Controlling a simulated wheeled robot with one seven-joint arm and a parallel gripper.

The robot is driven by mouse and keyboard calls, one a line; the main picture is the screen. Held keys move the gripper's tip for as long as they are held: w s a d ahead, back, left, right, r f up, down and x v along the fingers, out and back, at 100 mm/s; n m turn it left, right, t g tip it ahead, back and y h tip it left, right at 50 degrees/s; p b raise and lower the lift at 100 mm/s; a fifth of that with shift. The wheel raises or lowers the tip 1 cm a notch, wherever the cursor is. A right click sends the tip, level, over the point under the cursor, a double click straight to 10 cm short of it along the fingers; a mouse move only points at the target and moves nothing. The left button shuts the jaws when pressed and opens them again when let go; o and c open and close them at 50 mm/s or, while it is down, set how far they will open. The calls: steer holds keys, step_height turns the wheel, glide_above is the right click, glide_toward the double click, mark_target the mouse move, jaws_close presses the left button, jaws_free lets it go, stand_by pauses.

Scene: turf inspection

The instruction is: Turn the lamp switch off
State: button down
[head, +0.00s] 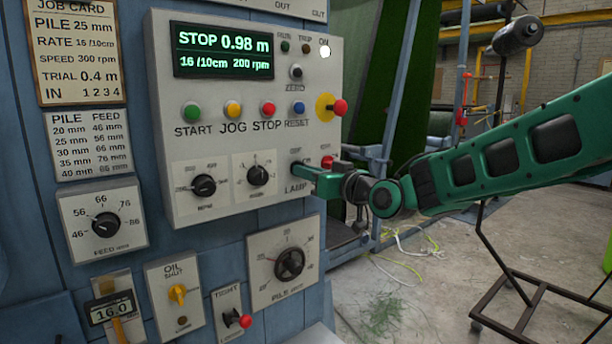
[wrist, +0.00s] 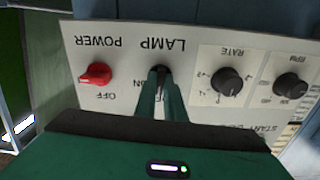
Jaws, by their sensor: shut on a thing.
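In the head view my gripper (head: 304,172) reaches in from the right to the panel's lower right corner, just above the LAMP label, and covers most of the switch.
A red POWER knob (wrist: 96,75) sits close beside the lamp switch. The RATE knob (wrist: 227,80) is on its other side. A red emergency button (head: 340,107) sticks out above. A white indicator (head: 325,52) is lit at the panel's top right. The display (head: 223,52) reads STOP.

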steer(key=shift+f+n, duration=0.4)
steer(key=shift+n, duration=0.2)
steer(key=c, duration=1.8)
jaws_free()
steer(key=shift+c, duration=0.2)
steer(key=shift+r, duration=0.2)
steer(key=v, duration=1)
steer(key=shift+s+d, duration=0.25)
steer(key=shift+d, duration=0.05)
steer(key=shift+f, duration=0.1)
